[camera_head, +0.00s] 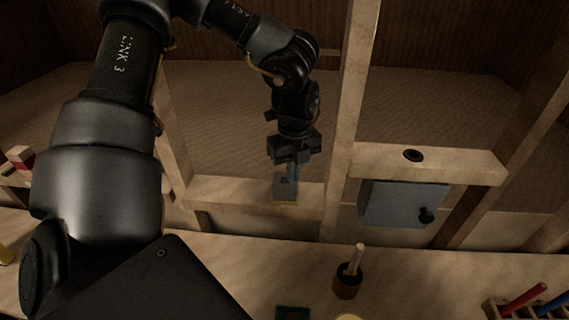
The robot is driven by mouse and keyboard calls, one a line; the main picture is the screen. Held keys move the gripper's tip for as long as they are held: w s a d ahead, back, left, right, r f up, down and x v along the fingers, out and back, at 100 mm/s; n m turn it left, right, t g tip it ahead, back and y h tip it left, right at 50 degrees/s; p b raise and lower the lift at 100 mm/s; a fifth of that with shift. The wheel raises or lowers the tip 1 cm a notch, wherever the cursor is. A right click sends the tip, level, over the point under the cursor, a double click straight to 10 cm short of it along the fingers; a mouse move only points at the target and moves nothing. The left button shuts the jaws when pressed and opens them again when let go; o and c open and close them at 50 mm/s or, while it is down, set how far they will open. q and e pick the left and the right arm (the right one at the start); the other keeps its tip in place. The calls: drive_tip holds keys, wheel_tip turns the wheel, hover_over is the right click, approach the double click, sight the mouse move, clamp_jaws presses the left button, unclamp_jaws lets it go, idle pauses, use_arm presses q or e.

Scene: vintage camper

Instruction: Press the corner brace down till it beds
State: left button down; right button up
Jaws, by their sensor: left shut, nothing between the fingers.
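The corner brace (285,188) looks like a small grey metal plate. It sits on the wooden crosspiece (235,192) between two upright posts, with a thin yellowish edge along its bottom. My left gripper (290,174) points down directly over the brace, its fingers closed with nothing between them. The fingertips are at the brace or just above it; I cannot tell whether they touch. The fingers cover part of the brace, so how deep it sits is unclear. My right gripper is not in view.
A grey box with a black knob (403,204) hangs under the right crosspiece, which has a dark round hole (413,155). On the bench stand a brown pot with a wooden handle (347,281) and, at right, a rack with red and blue sticks (524,301). Upright posts flank my left gripper.

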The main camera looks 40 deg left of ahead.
use_arm(q)
drive_tip(key=shift+s, duration=0.1)
idle(0.4)
drive_tip(key=shift+r+p, duration=0.35)
drive_tip(key=shift+r, duration=0.2)
drive_tip(key=shift+r+p, duration=0.85)
drive_tip(key=shift+r, duration=2.05)
